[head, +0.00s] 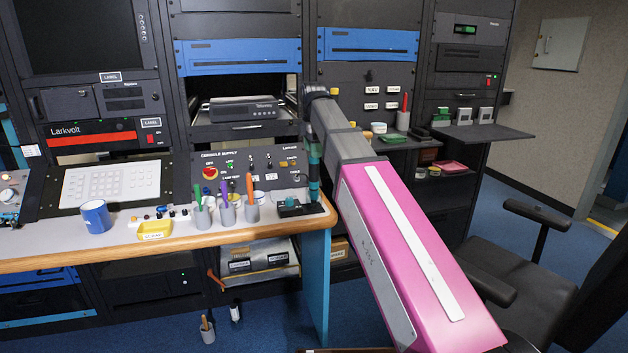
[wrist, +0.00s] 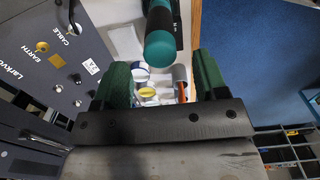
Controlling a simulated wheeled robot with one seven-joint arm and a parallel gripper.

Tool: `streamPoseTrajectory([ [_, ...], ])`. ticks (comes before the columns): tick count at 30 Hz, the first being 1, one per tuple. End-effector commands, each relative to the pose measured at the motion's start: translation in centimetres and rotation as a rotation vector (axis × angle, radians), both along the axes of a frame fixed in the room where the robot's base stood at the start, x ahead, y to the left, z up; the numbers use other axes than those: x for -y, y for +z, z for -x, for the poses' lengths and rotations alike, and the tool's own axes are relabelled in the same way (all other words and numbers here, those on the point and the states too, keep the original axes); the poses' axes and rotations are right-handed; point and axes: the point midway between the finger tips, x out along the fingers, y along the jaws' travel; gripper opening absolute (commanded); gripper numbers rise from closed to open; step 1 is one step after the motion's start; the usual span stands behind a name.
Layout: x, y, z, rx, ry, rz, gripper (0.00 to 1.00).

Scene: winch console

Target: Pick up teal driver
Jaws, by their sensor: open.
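The teal driver (wrist: 160,45) shows in the wrist view as a rounded teal handle with a black part beside it, just beyond the gap between my fingers. In the head view, a bit of its teal (head: 291,202) shows at the black block on the desk's right end, and the rest is partly hidden. My gripper (head: 314,188) points down over that end of the desk. In the wrist view its two green fingers (wrist: 162,76) stand wide apart with nothing between them. The driver seems apart from both fingers.
Grey cups (head: 251,212) with coloured handles stand just left of the driver on the desk (head: 200,238). A yellow tray (head: 154,229) and a blue mug (head: 95,216) are further left. The console panel (head: 262,170) rises behind. The desk's right edge is close.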

Motion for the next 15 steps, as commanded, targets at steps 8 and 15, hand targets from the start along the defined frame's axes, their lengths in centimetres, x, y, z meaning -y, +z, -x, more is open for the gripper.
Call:
streamPoseTrajectory([
  [8, 0.1, -2.0, 0.0, -0.001, -0.001, 0.0, 0.66],
  [15, 0.2, -5.2, 0.1, -0.001, -0.001, 0.0, 0.66],
])
